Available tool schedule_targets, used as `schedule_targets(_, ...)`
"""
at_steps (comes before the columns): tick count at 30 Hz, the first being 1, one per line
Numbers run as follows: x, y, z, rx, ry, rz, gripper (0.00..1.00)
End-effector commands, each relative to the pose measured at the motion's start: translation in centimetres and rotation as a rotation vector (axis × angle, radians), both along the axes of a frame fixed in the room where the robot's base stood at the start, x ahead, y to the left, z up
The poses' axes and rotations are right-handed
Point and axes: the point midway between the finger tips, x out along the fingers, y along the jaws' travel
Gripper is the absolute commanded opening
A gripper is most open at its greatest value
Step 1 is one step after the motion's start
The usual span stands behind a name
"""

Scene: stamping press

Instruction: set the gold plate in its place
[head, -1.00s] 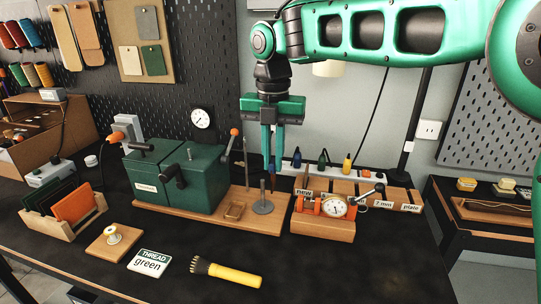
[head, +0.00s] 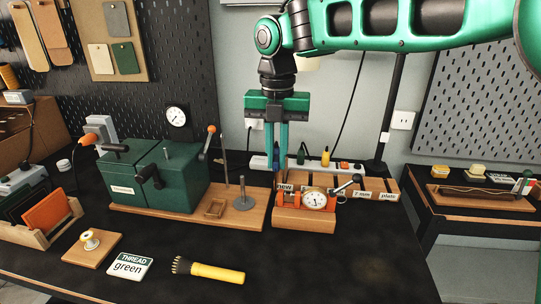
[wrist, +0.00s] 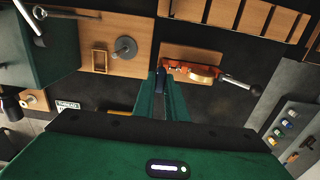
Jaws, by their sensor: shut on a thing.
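My gripper (head: 278,183) points straight down beside the left end of the orange dial gauge block (head: 290,216). In the wrist view the fingertips (wrist: 161,78) are closed on a small dark thing, mostly hidden between them. I cannot make out a gold plate anywhere; its face may be hidden in the jaws. The green press (head: 160,182) stands on a wooden board (head: 245,221) left of my gripper. A small rectangular wooden frame (head: 214,208) and a grey disc with a thin upright rod (head: 243,204) are on that board. The frame also shows in the wrist view (wrist: 99,61).
In front are a yellow-handled brush (head: 215,273), a "THREAD green" card (head: 130,266) and a spool on a wooden block (head: 88,252). The front right of the bench is clear.

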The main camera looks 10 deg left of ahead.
Motion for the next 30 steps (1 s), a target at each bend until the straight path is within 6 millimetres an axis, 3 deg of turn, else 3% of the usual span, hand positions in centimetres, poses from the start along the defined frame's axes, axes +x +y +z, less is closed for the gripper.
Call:
schedule_targets(15,0.0,-2.7,0.0,-0.001,0.001,0.0,0.0)
schedule_targets(30,0.0,-3.0,0.0,-0.001,0.001,0.0,0.0)
